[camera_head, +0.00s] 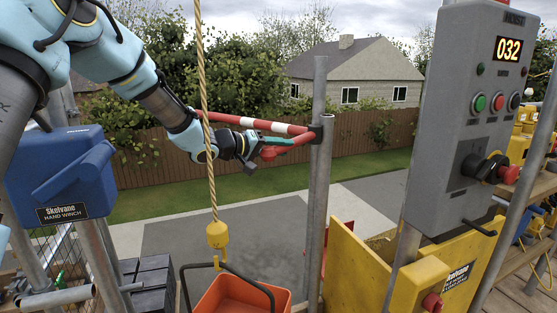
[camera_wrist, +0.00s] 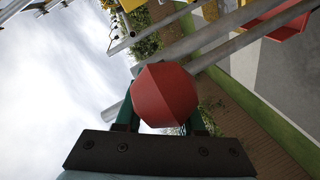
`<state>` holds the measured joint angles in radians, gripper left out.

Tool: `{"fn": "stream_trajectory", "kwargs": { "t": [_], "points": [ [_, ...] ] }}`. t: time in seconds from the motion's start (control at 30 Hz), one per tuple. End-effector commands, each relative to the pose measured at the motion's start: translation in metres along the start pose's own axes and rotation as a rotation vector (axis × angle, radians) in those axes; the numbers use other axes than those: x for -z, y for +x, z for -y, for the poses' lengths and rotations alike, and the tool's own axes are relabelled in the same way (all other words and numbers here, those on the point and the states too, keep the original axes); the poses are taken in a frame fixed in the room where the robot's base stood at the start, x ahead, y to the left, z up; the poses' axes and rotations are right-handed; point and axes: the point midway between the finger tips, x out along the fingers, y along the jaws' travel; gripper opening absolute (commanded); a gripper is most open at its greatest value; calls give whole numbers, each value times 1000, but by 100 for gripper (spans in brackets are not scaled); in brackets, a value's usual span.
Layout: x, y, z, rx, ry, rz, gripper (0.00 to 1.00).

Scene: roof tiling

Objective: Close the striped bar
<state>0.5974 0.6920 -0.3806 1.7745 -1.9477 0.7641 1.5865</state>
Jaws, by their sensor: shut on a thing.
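The red-and-white striped bar (camera_head: 285,128) reaches left from a grey upright post (camera_head: 320,150) in the head view. An upper rail and a shorter lower red piece meet near the post. My gripper (camera_head: 258,147) is at the left end of the lower piece, shut on a red knob (camera_head: 269,153). In the wrist view the faceted red knob (camera_wrist: 166,95) sits between the two green fingers of my gripper (camera_wrist: 162,122). The far left end of the bar is partly hidden behind my arm.
A rope with a yellow hook (camera_head: 217,235) hangs in front of my arm over an orange bucket (camera_head: 238,297). A grey control box (camera_head: 470,130) reading 032 stands right. A blue hand winch (camera_head: 62,180) is left. Yellow panels (camera_head: 355,270) stand right of the post.

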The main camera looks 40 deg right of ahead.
Motion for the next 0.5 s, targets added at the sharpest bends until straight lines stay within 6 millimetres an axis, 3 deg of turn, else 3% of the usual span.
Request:
{"fn": "stream_trajectory", "kwargs": {
  "t": [0.5],
  "points": [
    [-10, 3, -10, 30, -19, -66, 0]
  ]
}}
